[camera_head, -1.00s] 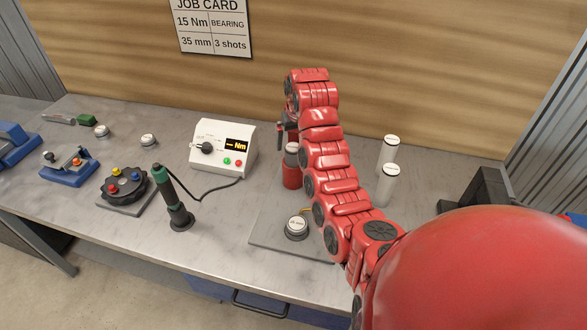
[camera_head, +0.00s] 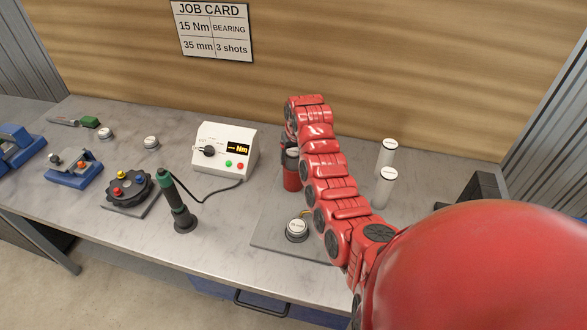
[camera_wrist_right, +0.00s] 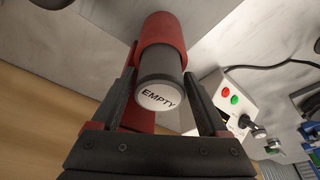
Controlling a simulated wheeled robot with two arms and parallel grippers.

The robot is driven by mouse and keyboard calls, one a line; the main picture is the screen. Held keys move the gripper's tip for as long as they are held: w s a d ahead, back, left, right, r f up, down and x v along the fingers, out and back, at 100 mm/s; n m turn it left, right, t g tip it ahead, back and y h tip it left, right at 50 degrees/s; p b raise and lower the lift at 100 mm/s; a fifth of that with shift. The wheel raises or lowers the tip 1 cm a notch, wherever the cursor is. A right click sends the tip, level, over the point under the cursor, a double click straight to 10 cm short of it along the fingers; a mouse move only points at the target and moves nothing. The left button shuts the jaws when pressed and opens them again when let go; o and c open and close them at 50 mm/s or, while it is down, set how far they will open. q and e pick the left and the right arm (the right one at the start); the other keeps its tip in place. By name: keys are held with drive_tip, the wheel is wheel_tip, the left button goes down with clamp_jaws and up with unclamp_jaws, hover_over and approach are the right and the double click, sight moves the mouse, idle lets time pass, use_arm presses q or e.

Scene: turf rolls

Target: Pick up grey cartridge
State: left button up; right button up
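The grey cartridge (camera_wrist_right: 161,66) is a dark grey cylinder with a white end cap marked "EMPTY". It sits in a red cylindrical holder (camera_wrist_right: 163,30). In the head view the cartridge (camera_head: 292,155) and red holder (camera_head: 291,180) stand on the bench, partly hidden by my right arm. In the right wrist view my right gripper (camera_wrist_right: 160,62) is open, with one finger on each side of the cartridge. Gaps show between fingers and cartridge near the cap. Contact at the tips is unclear. My left gripper is out of view.
Two white cylinders (camera_head: 386,189) stand right of my arm. A white torque display box (camera_head: 222,150) and an upright black-green tool (camera_head: 178,205) stand to the left. A grey plate (camera_head: 270,236) with a round capped piece (camera_head: 297,229) lies in front.

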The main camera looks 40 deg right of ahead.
clamp_jaws()
idle(0.4)
